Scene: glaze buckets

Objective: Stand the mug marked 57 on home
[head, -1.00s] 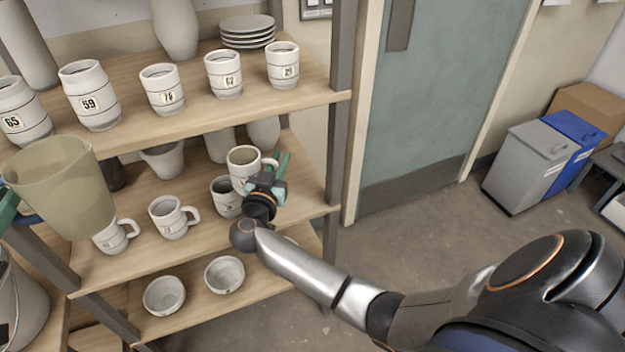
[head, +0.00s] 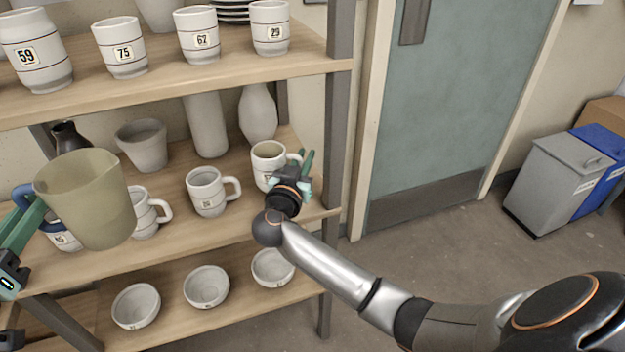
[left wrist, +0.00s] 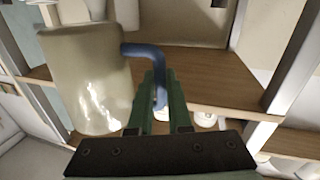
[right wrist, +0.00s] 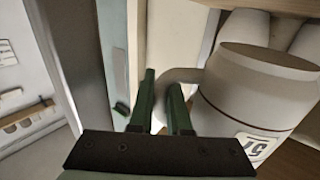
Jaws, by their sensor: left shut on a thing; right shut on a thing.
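A white mug (head: 269,165) with a dark line and a label is at the right end of the middle shelf. My right gripper (head: 304,172) is shut on its handle. In the right wrist view the mug (right wrist: 255,90) is large, upright but slanted in frame, and its label seems to read 57. I cannot tell whether its base touches the shelf. My left gripper (left wrist: 160,100) is shut on the blue handle of a translucent yellowish jug (head: 85,198), held in front of the shelves. I cannot make out anything marked home.
Handled mugs (head: 207,192) stand left on the middle shelf (head: 180,232), with vases behind. Numbered cups 59, 75, 62 and 29 (head: 270,28) stand on the upper shelf; bowls (head: 206,287) on the lower. A shelf post (head: 334,130) rises right of the held mug.

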